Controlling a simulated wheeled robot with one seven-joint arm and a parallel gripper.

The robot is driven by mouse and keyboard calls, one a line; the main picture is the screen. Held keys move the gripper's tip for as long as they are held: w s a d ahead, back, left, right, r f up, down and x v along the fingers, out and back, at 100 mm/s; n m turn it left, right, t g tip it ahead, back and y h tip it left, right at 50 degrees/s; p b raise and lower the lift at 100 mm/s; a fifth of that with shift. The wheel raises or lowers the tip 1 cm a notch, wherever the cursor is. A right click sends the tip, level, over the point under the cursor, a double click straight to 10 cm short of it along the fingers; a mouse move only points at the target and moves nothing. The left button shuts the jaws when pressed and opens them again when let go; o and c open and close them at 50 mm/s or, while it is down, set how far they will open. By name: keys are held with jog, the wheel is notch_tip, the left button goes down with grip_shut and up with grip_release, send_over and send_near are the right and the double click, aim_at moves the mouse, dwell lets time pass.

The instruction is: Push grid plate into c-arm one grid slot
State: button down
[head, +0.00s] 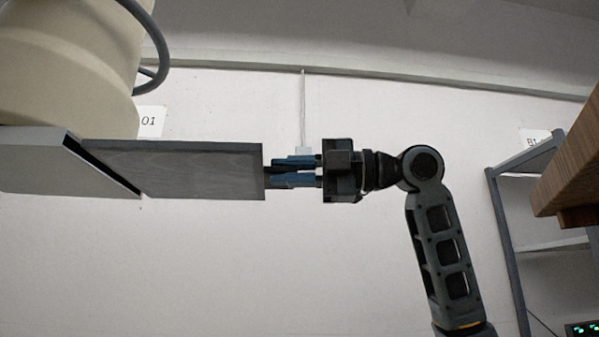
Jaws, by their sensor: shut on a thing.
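The grid plate (190,170) is a flat grey panel at the left of the head view. Its left end meets the dark slot opening (103,168) in the side of a light grey housing (50,165), and that end is hidden inside or behind the slot edge. The housing sits under the cream rounded body of the c-arm (62,65). My gripper (275,171) comes from the right, with its blue fingers shut on the plate's right edge. Most of the plate's length is outside the slot.
A grey metal shelf rack (506,245) stands at the right. A brown wooden edge (570,175) juts in at the far right. A white wall (300,270) lies behind, and the room below the plate looks free. A grey curved handle (158,50) is on the c-arm.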

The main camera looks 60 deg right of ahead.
aim_at(204, 167)
jog(key=shift+w+a, duration=0.25)
jog(key=shift+b, duration=0.3)
dwell(1.4)
jog(key=shift+s+a+p+x, duration=0.1)
jog(key=shift+s+a+x, duration=0.2)
jog(key=shift+x, duration=1.8)
jog(key=shift+s+a+p+x, duration=0.15)
jog(key=shift+a+x, duration=0.3)
jog(key=shift+x, duration=1.65)
jog(key=shift+s+a+p+x, duration=0.1)
jog(key=shift+a+x, duration=0.25)
jog(key=shift+x, duration=1.8)
